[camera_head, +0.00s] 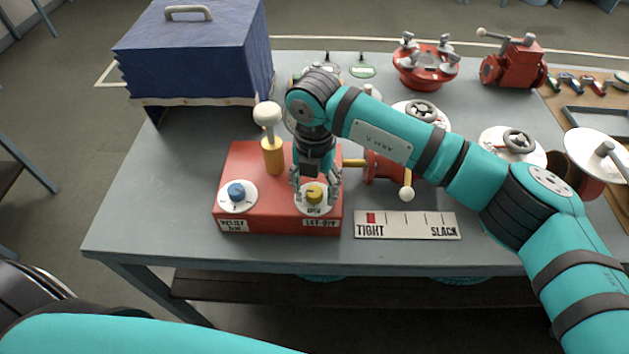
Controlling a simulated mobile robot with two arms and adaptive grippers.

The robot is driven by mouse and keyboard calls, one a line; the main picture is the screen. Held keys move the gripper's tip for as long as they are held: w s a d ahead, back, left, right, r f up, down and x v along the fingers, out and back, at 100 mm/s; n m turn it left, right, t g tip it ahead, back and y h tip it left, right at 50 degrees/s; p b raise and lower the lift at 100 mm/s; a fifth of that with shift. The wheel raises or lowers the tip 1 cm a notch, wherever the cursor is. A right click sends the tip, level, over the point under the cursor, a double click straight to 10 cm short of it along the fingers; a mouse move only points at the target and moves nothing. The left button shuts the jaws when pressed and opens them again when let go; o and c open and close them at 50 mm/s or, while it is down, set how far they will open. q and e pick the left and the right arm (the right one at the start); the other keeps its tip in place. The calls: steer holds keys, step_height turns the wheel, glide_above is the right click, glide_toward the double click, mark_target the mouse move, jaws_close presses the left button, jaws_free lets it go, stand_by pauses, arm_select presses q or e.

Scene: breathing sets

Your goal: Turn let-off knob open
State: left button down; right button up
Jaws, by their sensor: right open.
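The let-off knob (314,194) is a yellow knob on a white round dial at the front right of a red box (275,187). The label below it reads LET-OFF. My right gripper (315,200) points down over this knob, with its fingers open, one on each side of it. I cannot tell whether the fingers touch the knob. A blue knob (236,191) on a white dial, labelled RELIEF, is at the box's front left. My left arm crosses the bottom left, and its gripper is out of view.
A white-topped lever (268,135) on a yellow post stands on the box behind the knobs. A TIGHT/SLACK gauge plate (407,225) lies right of the box, its red mark at TIGHT. Blue bellows (195,50) stand at the back left. Red valves (426,65) fill the back right. The table's left front is clear.

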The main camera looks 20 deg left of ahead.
steer(key=shift+f, duration=0.35)
steer(key=c, duration=1.1)
steer(key=shift+f+n+b, duration=0.15)
steer(key=shift+n+b, duration=0.25)
steer(key=shift+b, duration=0.5)
steer(key=shift+c, duration=0.2)
steer(key=n+b, duration=0.8)
steer(key=b, duration=0.4)
steer(key=n+b, duration=0.2)
steer(key=n, duration=0.3)
steer(key=n+b, duration=0.1)
steer(key=n, duration=0.1)
steer(key=n+b, duration=0.1)
steer(key=shift+r+n, duration=0.25)
steer(key=shift+n, duration=0.05)
